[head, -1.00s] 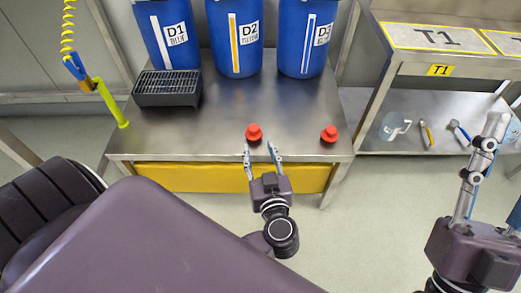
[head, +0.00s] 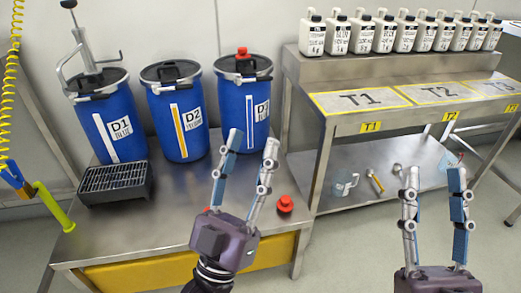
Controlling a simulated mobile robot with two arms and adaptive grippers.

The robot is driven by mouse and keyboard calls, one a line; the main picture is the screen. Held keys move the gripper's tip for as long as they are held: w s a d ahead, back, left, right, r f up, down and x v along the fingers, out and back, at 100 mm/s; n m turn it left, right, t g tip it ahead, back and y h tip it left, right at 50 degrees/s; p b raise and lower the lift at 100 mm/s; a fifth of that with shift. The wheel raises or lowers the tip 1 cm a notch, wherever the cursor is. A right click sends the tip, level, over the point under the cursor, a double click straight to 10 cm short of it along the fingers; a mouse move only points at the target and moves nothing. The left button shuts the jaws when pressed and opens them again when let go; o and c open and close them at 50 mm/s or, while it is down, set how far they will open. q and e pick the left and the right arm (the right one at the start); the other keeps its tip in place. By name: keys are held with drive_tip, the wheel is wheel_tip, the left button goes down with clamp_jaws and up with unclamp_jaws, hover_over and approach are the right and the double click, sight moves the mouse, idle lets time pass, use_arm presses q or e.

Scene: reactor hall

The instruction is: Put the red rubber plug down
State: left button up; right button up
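A red rubber plug (head: 285,204) stands on the steel bench (head: 140,225) near its right front corner, just right of my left gripper. A second red plug (head: 207,209) is mostly hidden behind my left gripper's body. Another red plug (head: 242,51) sits on the lid of the blue drum D3 (head: 245,105). My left gripper (head: 253,140) is open, with its fingers pointing up in the picture and nothing between them. My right gripper (head: 433,178) is open and empty at the lower right, apart from any plug.
Drums D1 (head: 113,125), carrying a hand pump (head: 88,45), and D2 (head: 178,120) stand beside D3. A black grated box (head: 115,182) sits at the bench's left. A steel table (head: 335,101) with several white bottles stands right; tools lie on its lower shelf.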

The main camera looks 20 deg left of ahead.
use_arm(q)
drive_tip(key=shift+d+r+m+g+h, duration=0.1)
drive_tip(key=shift+d+m+g+h, duration=0.2)
drive_tip(key=shift+m+h, duration=0.45)
drive_tip(key=shift+d+r+m+g+h, duration=0.15)
drive_tip(key=shift+d+m+g+h, duration=0.3)
drive_tip(key=shift+h, duration=0.4)
drive_tip(key=shift+d+r+m+g+h, duration=0.1)
drive_tip(key=shift+d+m+g+h, duration=0.1)
drive_tip(key=shift+m+h, duration=0.55)
